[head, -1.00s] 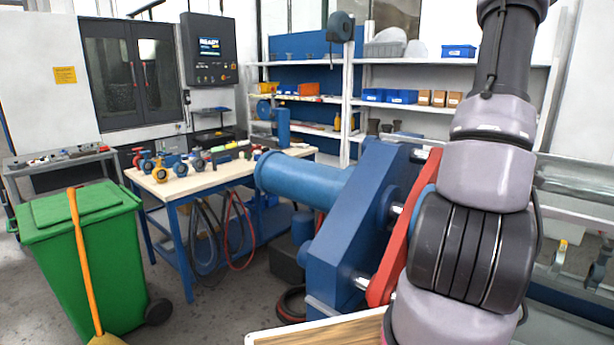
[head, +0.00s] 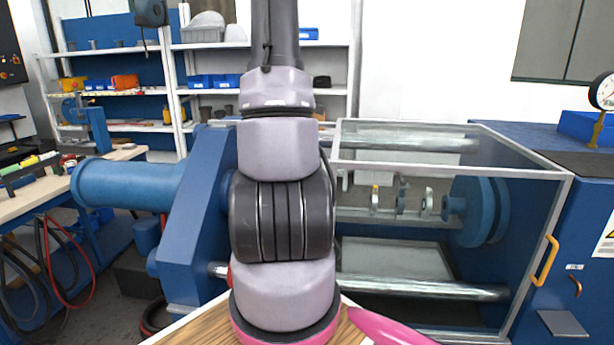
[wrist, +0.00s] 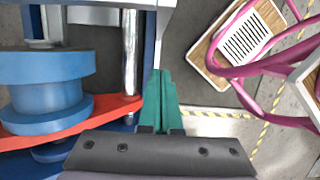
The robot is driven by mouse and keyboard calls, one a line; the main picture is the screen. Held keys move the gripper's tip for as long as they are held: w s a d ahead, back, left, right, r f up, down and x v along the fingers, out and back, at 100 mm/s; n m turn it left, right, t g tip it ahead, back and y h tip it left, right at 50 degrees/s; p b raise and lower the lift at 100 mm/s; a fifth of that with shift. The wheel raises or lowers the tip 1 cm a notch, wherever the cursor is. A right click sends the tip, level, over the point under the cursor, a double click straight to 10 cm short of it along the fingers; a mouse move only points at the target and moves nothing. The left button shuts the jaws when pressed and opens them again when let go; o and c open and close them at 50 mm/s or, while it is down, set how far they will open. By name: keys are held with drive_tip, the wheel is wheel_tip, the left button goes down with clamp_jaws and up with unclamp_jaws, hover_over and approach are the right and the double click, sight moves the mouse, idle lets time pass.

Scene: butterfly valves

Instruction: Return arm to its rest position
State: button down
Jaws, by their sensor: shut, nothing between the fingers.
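My arm stands upright through the middle of the head view, and my gripper is hidden there. In the wrist view my gripper (wrist: 160,74) shows as two green fingers pressed together, shut and empty. Its tips appear beside a shiny metal rod (wrist: 130,45) and the right end of a red bar (wrist: 110,108). I cannot tell how far they are from the rod and bar.
A blue test rig with a large cylinder (head: 125,187) stands behind and left of my arm. A clear-walled enclosure (head: 450,145) with a yellow handle (head: 545,261) is on the right. Shelves (head: 205,45) stand behind. A workbench (head: 60,185) with hanging hoses is at left.

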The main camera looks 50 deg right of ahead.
drive_tip(key=shift+w+a+r, duration=0.1)
drive_tip(key=shift+r, duration=0.4)
drive_tip(key=w+a+r+m+t, duration=0.2)
drive_tip(key=a+r+m+t, duration=0.1)
drive_tip(key=a+r, duration=0.55)
drive_tip(key=w+a+r+m+t, duration=0.25)
drive_tip(key=a+r, duration=0.25)
drive_tip(key=a, duration=0.7)
drive_tip(key=s+a+r+m+t+y, duration=0.2)
drive_tip(key=s+a+r+m, duration=0.1)
drive_tip(key=a, duration=0.5)
drive_tip(key=s+a+r+m+t+y, duration=0.1)
drive_tip(key=s+a+r+m, duration=0.2)
drive_tip(key=a, duration=0.6)
drive_tip(key=s+r, duration=0.1)
drive_tip(key=s, duration=0.1)
drive_tip(key=shift+s+r+t+y, duration=0.3)
drive_tip(key=shift+t+y, duration=0.05)
drive_tip(key=shift+y, duration=0.05)
drive_tip(key=shift+d, duration=0.1)
